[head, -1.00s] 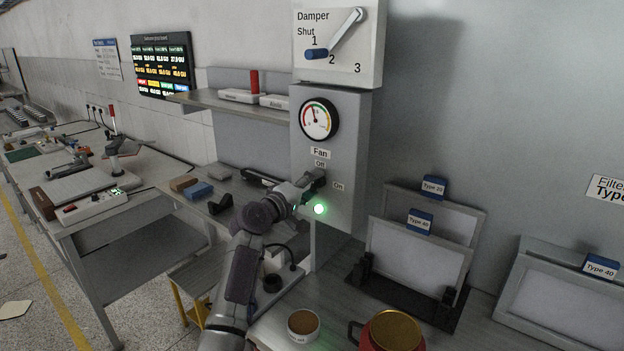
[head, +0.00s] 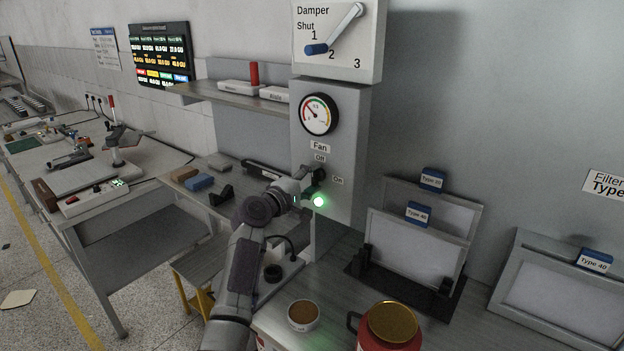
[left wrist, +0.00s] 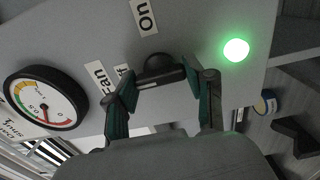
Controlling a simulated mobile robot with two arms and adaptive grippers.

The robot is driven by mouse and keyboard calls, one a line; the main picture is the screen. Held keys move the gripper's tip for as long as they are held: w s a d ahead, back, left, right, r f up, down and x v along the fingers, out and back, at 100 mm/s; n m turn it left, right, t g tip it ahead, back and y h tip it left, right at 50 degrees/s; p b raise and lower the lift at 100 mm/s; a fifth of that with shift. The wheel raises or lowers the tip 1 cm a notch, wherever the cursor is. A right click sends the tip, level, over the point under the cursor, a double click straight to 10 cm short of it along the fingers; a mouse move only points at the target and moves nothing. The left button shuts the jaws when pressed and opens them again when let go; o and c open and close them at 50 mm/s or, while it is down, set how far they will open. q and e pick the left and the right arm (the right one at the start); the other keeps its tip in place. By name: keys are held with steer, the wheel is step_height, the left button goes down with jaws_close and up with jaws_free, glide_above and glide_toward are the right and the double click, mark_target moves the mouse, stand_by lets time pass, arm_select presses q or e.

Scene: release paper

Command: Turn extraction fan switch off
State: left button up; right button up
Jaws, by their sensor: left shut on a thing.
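The fan switch (head: 319,175) is a dark knob on the grey panel, below the Fan and Off labels and left of the On label. My left gripper (head: 308,183) is at the panel, shut on this knob. The left wrist view shows the knob (left wrist: 160,67) between the fingertips of my left gripper (left wrist: 160,84). The fingers partly cover the Off label there. A green lamp (head: 319,202) below the switch is lit; it also shows in the left wrist view (left wrist: 236,50). My right gripper is not in view.
A round gauge (head: 318,114) and a damper lever (head: 337,30) are above the switch. A shelf (head: 235,106) is to the left. Framed filters (head: 416,243), a tin (head: 303,316) and a red pot (head: 389,330) stand on the bench below and right.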

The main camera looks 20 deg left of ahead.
arm_select(q)
steer(key=o, duration=1.2)
steer(key=shift+c, duration=0.2)
steer(key=shift+a, duration=0.1)
steer(key=shift+s, duration=0.1)
steer(key=v, duration=1.1)
steer(key=shift+s+a, duration=0.15)
steer(key=shift+s, duration=0.25)
